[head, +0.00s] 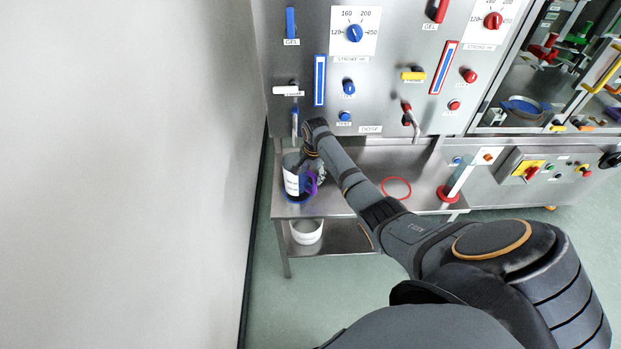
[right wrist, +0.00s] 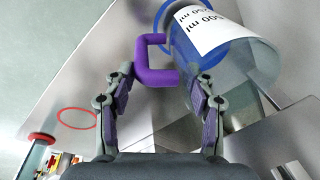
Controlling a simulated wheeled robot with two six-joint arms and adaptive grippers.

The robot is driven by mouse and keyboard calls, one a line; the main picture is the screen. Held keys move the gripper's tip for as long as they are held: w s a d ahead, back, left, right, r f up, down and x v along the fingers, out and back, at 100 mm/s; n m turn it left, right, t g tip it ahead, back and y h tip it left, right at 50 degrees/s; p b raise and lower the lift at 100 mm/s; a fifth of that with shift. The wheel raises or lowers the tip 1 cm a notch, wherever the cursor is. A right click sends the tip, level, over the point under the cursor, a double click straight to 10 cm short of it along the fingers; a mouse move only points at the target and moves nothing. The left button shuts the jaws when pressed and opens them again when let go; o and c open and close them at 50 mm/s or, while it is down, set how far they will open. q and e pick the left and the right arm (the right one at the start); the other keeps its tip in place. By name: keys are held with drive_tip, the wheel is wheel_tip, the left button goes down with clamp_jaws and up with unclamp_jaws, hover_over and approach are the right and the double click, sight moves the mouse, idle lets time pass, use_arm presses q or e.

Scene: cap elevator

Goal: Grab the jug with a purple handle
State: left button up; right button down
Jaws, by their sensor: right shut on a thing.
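The jug (head: 291,182) is a clear vessel with a white label, a blue base ring and a purple handle (head: 311,184). It stands on the steel shelf at the left end, below a nozzle. In the right wrist view the jug (right wrist: 245,68) fills the upper right, and its purple handle (right wrist: 155,76) lies between my fingers. My right gripper (head: 318,168) reaches the handle side of the jug; it also shows in the right wrist view (right wrist: 158,78), shut on the handle. My left gripper is not in view.
The steel shelf (head: 345,200) is bare in its middle, with a red ring (head: 396,187) on its right part. A white bowl (head: 306,231) sits on the lower shelf. The control panel (head: 385,100) with knobs and nozzles rises behind. A grey wall (head: 150,170) is close at left.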

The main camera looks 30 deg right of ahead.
drive_tip(key=shift+r, duration=0.75)
drive_tip(key=s+a+b, duration=0.1)
drive_tip(key=s+a, duration=0.8)
drive_tip(key=s, duration=0.6)
drive_tip(key=shift+s+a+b, duration=0.2)
drive_tip(key=shift+b, duration=0.2)
